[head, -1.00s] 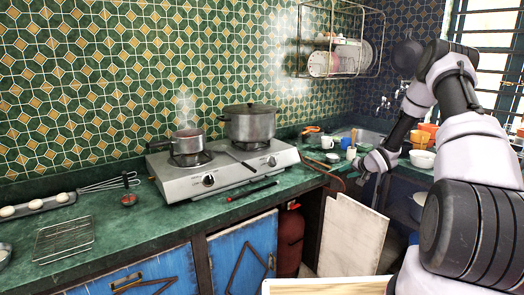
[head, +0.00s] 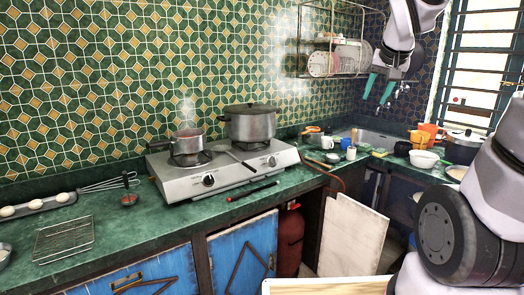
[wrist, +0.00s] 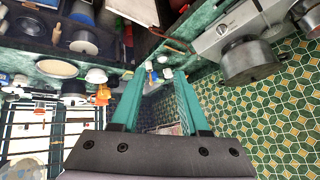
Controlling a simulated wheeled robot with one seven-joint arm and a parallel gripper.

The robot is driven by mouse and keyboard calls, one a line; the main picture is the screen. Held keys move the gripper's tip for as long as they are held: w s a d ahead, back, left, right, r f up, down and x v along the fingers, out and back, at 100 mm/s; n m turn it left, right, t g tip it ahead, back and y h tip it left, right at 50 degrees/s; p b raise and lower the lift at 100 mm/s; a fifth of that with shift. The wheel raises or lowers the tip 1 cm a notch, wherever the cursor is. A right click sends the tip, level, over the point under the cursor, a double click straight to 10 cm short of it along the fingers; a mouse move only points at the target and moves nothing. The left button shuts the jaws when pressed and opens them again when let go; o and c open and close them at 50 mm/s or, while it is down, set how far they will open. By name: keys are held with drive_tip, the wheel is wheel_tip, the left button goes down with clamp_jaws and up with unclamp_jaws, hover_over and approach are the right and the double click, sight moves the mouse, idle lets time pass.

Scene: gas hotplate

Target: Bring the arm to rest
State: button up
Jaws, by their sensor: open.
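My gripper (head: 377,90) is at the upper right of the head view, raised in front of the corner by the window. Its two teal fingers point down and stand apart with nothing between them. In the wrist view my gripper (wrist: 158,80) shows the same two teal fingers spread, with the sink beyond and between them. My arm rises along the right side of the head view, and part of it lies outside the picture.
The gas hotplate (head: 228,182) bears a small steaming pan (head: 187,143) and a large lidded pot (head: 249,124). A wire dish rack (head: 335,57) hangs left of my gripper. Orange cups (head: 432,131) and a white bowl (head: 423,159) stand on the right counter.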

drive_tip(key=s+a+r+y, duration=0.1)
drive_tip(key=s+a+y, duration=0.2)
drive_tip(key=s, duration=1.3)
drive_tip(key=a, duration=0.3)
drive_tip(key=shift+s+r+n+g, duration=0.15)
drive_tip(key=shift+s+n+g, duration=0.15)
drive_tip(key=shift+s+n, duration=0.1)
